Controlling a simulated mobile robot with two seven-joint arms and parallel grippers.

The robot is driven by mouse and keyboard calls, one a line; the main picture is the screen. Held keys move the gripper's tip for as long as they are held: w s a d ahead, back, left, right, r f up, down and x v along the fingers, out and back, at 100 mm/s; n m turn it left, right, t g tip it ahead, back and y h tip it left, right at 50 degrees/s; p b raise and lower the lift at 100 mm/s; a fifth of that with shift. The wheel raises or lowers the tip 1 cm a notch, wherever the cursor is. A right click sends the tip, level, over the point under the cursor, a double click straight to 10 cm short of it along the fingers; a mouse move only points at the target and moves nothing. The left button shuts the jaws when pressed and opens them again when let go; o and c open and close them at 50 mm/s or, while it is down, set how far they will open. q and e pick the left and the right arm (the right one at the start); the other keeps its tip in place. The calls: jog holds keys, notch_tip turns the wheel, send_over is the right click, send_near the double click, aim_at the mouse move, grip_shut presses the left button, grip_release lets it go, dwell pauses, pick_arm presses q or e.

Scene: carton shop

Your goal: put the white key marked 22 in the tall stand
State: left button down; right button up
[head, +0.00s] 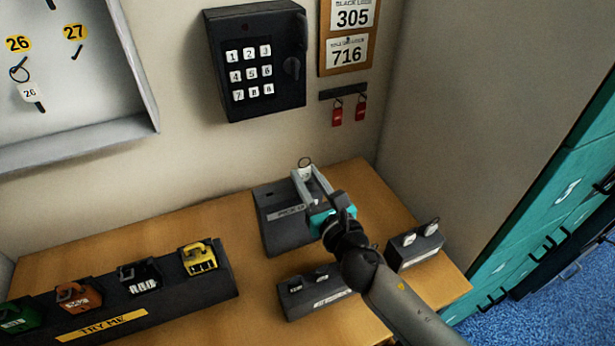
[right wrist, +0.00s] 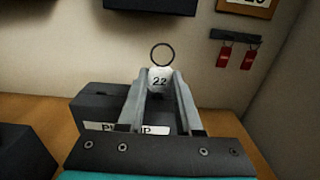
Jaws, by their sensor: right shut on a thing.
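The white key marked 22 (right wrist: 160,80) is held between the fingertips of my right gripper (right wrist: 159,92), its ring standing up above the tag. In the head view the key (head: 305,172) and my right gripper (head: 309,183) are over the back of a dark block labelled PICK UP (head: 282,235); this tall block also shows behind the fingers in the right wrist view (right wrist: 95,108). The fingers hide part of the block's top, and I cannot tell whether the key touches it. I take this block to be the tall stand, though no label says so. My left gripper is not in view.
Two lower dark stands, front (head: 312,295) and right (head: 415,248), hold small tags. A TRY ME rack (head: 130,305) with several coloured padlocks stands left. A black keypad box (head: 257,60), red tags (head: 337,113) and a key cabinet (head: 75,135) are on the wall.

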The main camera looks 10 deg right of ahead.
jog(key=shift+f+b, duration=0.3)
jog(key=shift+f, duration=0.1)
dwell(0.3)
jog(key=o, duration=1.1)
jog(key=shift+c, duration=0.2)
jog(key=shift+s+d, duration=0.2)
jog(key=shift+s, duration=0.75)
jog(key=shift+s+d, duration=0.2)
jog(key=shift+s, duration=0.7)
jog(key=s, duration=0.4)
jog(key=shift+s+d+b, duration=0.1)
jog(key=shift+d+b, duration=0.3)
